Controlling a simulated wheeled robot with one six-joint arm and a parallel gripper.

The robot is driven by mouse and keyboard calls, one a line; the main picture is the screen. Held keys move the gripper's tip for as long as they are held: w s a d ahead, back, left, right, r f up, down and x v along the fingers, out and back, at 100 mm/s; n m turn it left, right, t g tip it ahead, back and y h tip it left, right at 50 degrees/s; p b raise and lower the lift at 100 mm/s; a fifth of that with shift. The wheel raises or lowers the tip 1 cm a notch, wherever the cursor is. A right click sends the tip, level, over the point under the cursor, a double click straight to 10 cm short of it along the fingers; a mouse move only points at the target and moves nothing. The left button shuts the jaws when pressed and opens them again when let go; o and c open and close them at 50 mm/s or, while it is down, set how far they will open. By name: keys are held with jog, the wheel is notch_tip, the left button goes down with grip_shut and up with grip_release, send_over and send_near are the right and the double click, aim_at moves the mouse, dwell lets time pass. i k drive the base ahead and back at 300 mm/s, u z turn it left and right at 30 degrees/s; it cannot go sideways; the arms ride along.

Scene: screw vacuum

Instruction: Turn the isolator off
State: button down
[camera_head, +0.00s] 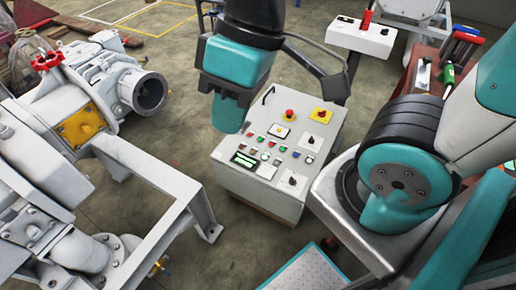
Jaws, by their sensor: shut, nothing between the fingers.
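A grey control box (235,183) with a sloped panel stands in the middle of the view. A yellow plate with a red knob (321,115), which looks like the isolator, sits at the panel's upper right. I cannot tell which way its knob is turned. My gripper (227,122) points down near the panel's upper left edge, to the left of the isolator and apart from it. It is shut and empty. It appears above the panel, though its exact height is hard to tell.
A red mushroom button (290,114) sits left of the isolator, with several small buttons and black knobs below. Grey pipework (110,85) and a frame fill the left. A white box (362,38) with a red handle stands behind.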

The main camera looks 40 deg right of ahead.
aim_at(321, 114)
jog(key=k, duration=0.95)
jog(key=u, duration=0.85)
jog(key=i, duration=0.65)
jog(key=z, duration=2.1)
jog(key=i, duration=0.45)
jog(key=u, duration=0.1)
jog(key=k, duration=0.3)
jog(key=u, duration=0.2)
